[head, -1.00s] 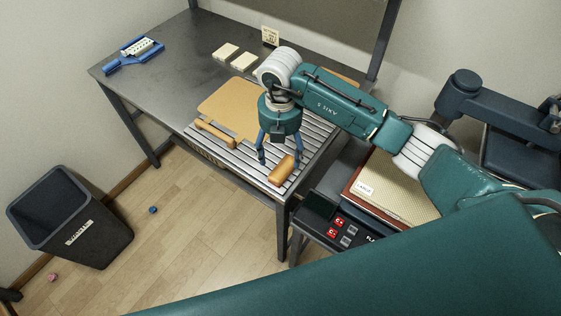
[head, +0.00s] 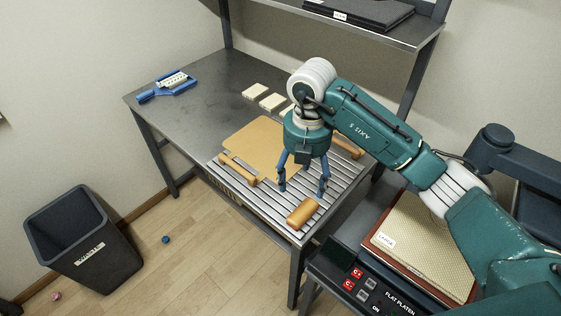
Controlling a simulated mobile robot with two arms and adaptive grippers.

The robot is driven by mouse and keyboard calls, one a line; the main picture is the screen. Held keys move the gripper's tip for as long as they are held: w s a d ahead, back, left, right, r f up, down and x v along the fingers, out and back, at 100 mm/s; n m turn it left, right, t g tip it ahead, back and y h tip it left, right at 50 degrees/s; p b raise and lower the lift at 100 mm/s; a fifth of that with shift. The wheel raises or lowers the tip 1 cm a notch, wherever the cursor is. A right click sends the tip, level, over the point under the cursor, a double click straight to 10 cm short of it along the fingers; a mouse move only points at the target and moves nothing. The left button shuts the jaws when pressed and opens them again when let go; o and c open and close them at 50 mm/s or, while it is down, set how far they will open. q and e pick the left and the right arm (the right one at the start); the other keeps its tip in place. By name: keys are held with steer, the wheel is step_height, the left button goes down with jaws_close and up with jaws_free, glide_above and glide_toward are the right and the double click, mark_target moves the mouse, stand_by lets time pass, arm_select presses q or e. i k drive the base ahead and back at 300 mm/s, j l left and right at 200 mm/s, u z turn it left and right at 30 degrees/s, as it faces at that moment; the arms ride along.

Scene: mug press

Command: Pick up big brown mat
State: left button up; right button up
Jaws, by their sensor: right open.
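The big brown mat (head: 262,143) is a flat tan sheet lying on the metal table, partly over a slatted metal rack (head: 268,196). My right gripper (head: 302,192) points down over the rack, to the right of the mat. Its blue fingers are spread apart with nothing between them. Its wrist hides part of the mat's right side. My left gripper is out of view.
Orange-brown blocks lie on the rack, one in front of my gripper (head: 303,215) and one at the left (head: 238,170). Pale pads (head: 255,91) and a blue tool (head: 170,86) sit farther back. A press labelled FLAT PLATEN (head: 395,300) stands right; a waste bin (head: 90,240) stands left.

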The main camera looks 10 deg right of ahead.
mark_target(259, 144)
steer(key=i+j+z, duration=0.1)
steer(key=j, duration=0.25)
steer(key=i+j+z, duration=0.15)
steer(key=j, duration=0.2)
steer(key=i+j+z, duration=0.1)
steer(key=j, duration=0.25)
steer(key=i+j+z, duration=0.15)
steer(key=j, duration=0.25)
steer(key=i+j+z, duration=0.1)
steer(key=j, duration=0.3)
steer(key=i, duration=0.1)
